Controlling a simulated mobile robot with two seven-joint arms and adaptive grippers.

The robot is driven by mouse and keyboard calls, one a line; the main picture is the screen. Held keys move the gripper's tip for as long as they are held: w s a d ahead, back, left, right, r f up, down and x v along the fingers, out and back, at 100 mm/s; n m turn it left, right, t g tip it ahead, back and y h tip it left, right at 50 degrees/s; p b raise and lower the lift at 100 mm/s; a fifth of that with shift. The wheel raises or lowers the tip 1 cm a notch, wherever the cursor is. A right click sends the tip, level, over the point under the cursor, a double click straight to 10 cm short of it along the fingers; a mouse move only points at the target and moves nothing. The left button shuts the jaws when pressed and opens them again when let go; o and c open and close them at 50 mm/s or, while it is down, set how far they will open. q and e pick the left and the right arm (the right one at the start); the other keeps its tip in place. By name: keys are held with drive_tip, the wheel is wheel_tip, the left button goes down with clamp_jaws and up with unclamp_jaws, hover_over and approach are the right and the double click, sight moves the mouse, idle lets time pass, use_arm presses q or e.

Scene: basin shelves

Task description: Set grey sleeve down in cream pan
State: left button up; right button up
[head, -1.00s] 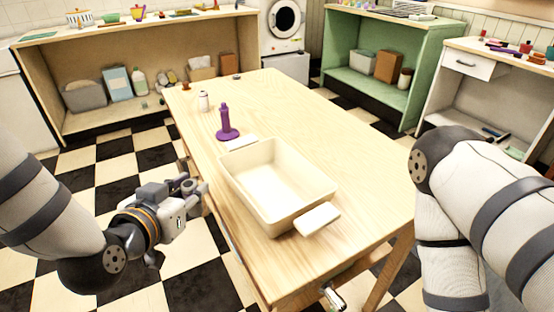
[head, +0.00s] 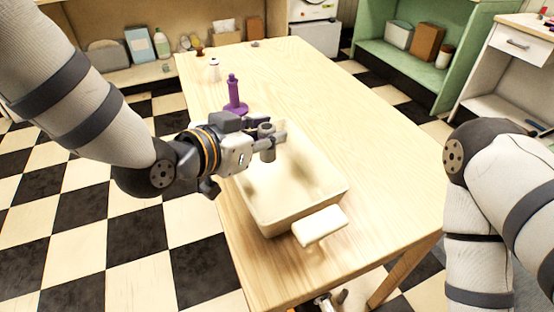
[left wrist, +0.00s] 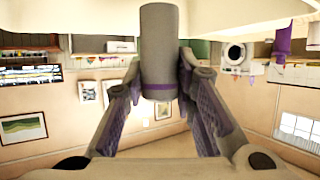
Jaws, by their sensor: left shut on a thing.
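The grey sleeve (head: 267,143) is a short upright cylinder held between the fingertips of my left gripper (head: 268,142). In the left wrist view the sleeve (left wrist: 160,45) stands between the two fingers, with a thin purple band near its end in the picture. The cream pan (head: 268,222) sits on the table, a deep rectangular dish with a handle at each end. The sleeve overlaps the pan's far part in the head view and looks raised above it. My left gripper hides the pan's far-left corner. Only a small part of what may be my right gripper shows at the bottom edge.
The wooden table (head: 370,190) is clear to the pan's right. A purple stand (head: 235,97) with a round base is just beyond the pan, close to my left gripper. A white bottle (head: 214,71) stands farther back. Shelves line the far walls.

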use_arm(q)
drive_tip(key=f, duration=0.1)
drive_tip(key=s+d+f, duration=0.1)
drive_tip(key=f, duration=0.1)
drive_tip(key=d+f, duration=0.1)
drive_tip(key=f, duration=0.1)
drive_tip(key=shift+s+f+b, duration=0.2)
drive_tip(key=shift+f+b, duration=0.05)
drive_tip(key=shift+b, duration=0.15)
drive_tip(key=shift+w+a+f, duration=0.1)
use_arm(e)
drive_tip(key=shift+s+f+g, duration=0.3)
drive_tip(key=shift+s+f, duration=0.25)
use_arm(q)
drive_tip(key=shift+f, duration=0.2)
drive_tip(key=o, duration=1)
drive_tip(key=shift+c, duration=0.2)
